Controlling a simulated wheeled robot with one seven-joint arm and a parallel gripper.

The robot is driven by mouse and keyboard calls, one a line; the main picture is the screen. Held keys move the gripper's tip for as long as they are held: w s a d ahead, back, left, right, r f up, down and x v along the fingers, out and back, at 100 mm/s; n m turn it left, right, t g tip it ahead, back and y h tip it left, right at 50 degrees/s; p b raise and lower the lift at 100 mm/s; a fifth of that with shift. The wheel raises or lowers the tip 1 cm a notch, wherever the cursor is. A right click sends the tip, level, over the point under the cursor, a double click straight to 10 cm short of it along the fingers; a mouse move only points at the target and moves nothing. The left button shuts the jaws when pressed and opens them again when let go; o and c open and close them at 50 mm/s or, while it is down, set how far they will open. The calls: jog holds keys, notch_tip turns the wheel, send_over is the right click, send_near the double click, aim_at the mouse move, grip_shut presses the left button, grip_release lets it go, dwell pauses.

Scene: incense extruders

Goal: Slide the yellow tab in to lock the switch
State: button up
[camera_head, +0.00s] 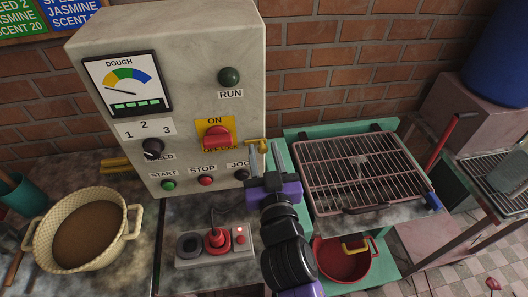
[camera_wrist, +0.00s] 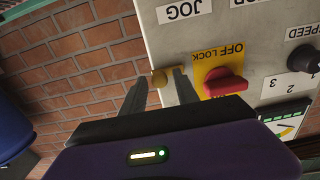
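The yellow tab (camera_head: 257,143) is at the right edge of the grey control panel, beside the yellow switch plate (camera_head: 230,124). The red switch knob (camera_head: 216,138) sits on that plate, between the ON and OFF lettering. My gripper (camera_head: 265,155) is open, with its two fingertips at the tab. In the wrist view the tab's end (camera_wrist: 160,79) shows between the two spread fingers (camera_wrist: 158,90). One finger lies between the tab's end and the yellow plate and hides part of the tab. I cannot tell whether either finger touches it. The red knob (camera_wrist: 224,83) also shows there.
The control panel (camera_head: 190,60) carries a dough gauge, a speed knob and several buttons. A small button box (camera_head: 188,261) stands below it. A wire rack (camera_head: 365,170) and a red pot (camera_head: 335,265) are right of my arm. A cream pot (camera_head: 50,235) is at left.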

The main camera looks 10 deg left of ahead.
grip_shut()
dwell(1.2)
